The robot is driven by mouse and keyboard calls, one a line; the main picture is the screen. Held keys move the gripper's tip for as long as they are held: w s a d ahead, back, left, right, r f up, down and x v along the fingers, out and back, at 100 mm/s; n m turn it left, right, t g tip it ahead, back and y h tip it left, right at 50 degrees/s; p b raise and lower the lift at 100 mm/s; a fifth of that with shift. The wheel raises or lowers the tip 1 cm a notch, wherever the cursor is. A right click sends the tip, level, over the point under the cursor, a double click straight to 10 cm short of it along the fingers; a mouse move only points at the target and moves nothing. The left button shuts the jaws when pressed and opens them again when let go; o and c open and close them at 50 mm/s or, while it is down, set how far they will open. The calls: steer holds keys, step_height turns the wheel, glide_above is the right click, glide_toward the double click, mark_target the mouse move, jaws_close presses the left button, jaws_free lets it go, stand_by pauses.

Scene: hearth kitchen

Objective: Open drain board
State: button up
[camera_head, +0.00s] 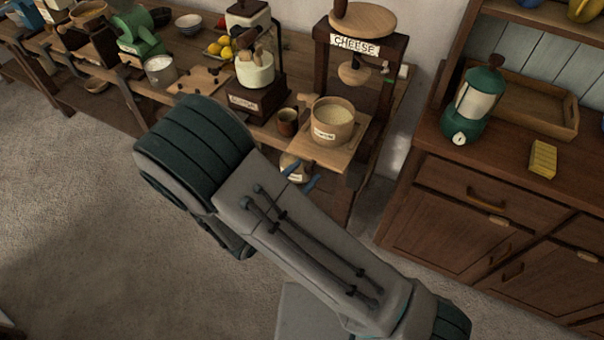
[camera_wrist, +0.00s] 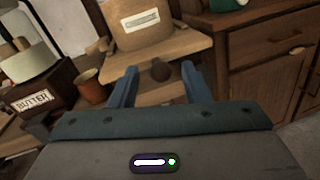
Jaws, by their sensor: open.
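The drain board (camera_head: 325,158) is a light wooden board under the cheese press, jutting out at its front. A round labelled wooden tub (camera_head: 333,130) stands on it. In the wrist view the drain board (camera_wrist: 190,47) lies just ahead, with the tub (camera_wrist: 135,38) on top. A dark round knob (camera_wrist: 161,70) shows at its front edge. My gripper (camera_head: 301,174) is by the board's front in the head view, its blue fingers apart. In the wrist view my gripper (camera_wrist: 159,69) is open, one finger on each side of the knob. Contact with the knob cannot be told.
The press frame (camera_head: 390,75) with its CHEESE sign stands over the tub. A small brown cup (camera_head: 288,122) and a butter churn (camera_head: 255,70) stand to the left on the bench. A wooden cabinet (camera_head: 455,215) stands to the right. The floor (camera_head: 80,220) at left is clear.

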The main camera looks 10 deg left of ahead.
steer(key=b+v, duration=0.2)
steer(key=v, duration=1.1)
steer(key=shift+s+a, duration=0.25)
steer(key=shift+s, duration=0.05)
steer(key=w+d+r+m+g+h, duration=0.1)
steer(key=w+d+r+m+g, duration=0.15)
steer(key=d+m+g, duration=0.55)
steer(key=w+d+r+m+g+h, duration=0.1)
steer(key=d+r+m+g, duration=0.3)
steer(key=d, duration=0.5)
steer(key=s+d+r+m+y, duration=0.3)
steer(key=d+r+m+y, duration=0.4)
steer(key=d+m+y, duration=0.4)
steer(key=shift+d+m, duration=0.2)
steer(key=shift+m, duration=2.2)
steer(key=shift+r, duration=0.1)
